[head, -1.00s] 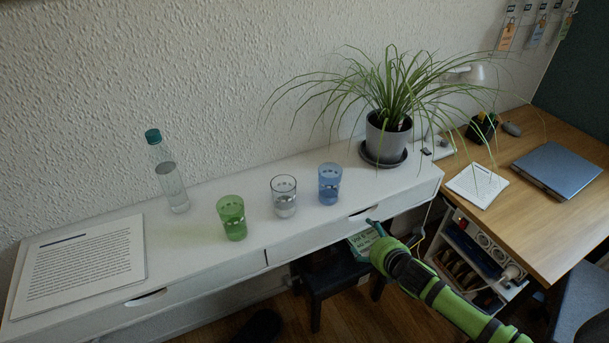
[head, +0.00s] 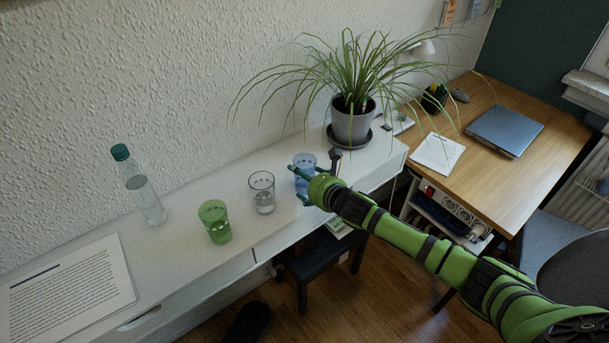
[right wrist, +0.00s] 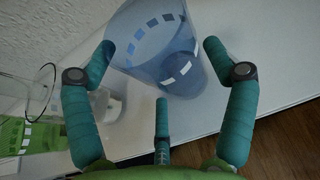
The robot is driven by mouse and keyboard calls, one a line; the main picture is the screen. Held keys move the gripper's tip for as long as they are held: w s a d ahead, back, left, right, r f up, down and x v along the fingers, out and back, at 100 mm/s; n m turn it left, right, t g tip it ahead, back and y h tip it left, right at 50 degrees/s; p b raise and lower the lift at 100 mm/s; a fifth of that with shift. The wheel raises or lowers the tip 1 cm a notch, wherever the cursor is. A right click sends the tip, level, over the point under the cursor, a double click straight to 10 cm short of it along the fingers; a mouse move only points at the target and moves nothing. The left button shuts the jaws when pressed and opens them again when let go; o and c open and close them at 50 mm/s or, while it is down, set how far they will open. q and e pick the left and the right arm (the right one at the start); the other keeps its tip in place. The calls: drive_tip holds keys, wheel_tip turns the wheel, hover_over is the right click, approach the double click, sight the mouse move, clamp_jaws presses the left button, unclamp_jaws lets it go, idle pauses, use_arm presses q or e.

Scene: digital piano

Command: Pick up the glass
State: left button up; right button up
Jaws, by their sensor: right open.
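Three glasses stand upright in a row on the white narrow piano top (head: 185,255): a green glass (head: 215,222), a clear glass (head: 262,192) and a blue glass (head: 304,162). My right gripper (head: 300,182) is at the blue glass, and its hand hides part of the glass in the head view. In the right wrist view the blue glass (right wrist: 165,45) is in front of and partly between the spread fingers of my right gripper (right wrist: 160,50). The fingers are open, and I cannot tell whether any touches the glass. My left gripper is not in view.
A bottle with a teal cap (head: 145,195) and printed sheets (head: 70,285) are at the left. A potted plant (head: 352,122) stands just behind the blue glass, its leaves hanging wide. A wooden desk with a laptop (head: 504,131) is at the right. A dark stool (head: 320,265) stands below.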

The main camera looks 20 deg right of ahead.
drive_tip(key=shift+w+a+f, duration=0.1)
drive_tip(key=shift+w+f, duration=0.1)
drive_tip(key=shift+w, duration=0.2)
drive_tip(key=c, duration=1)
drive_tip(key=shift+r, duration=0.1)
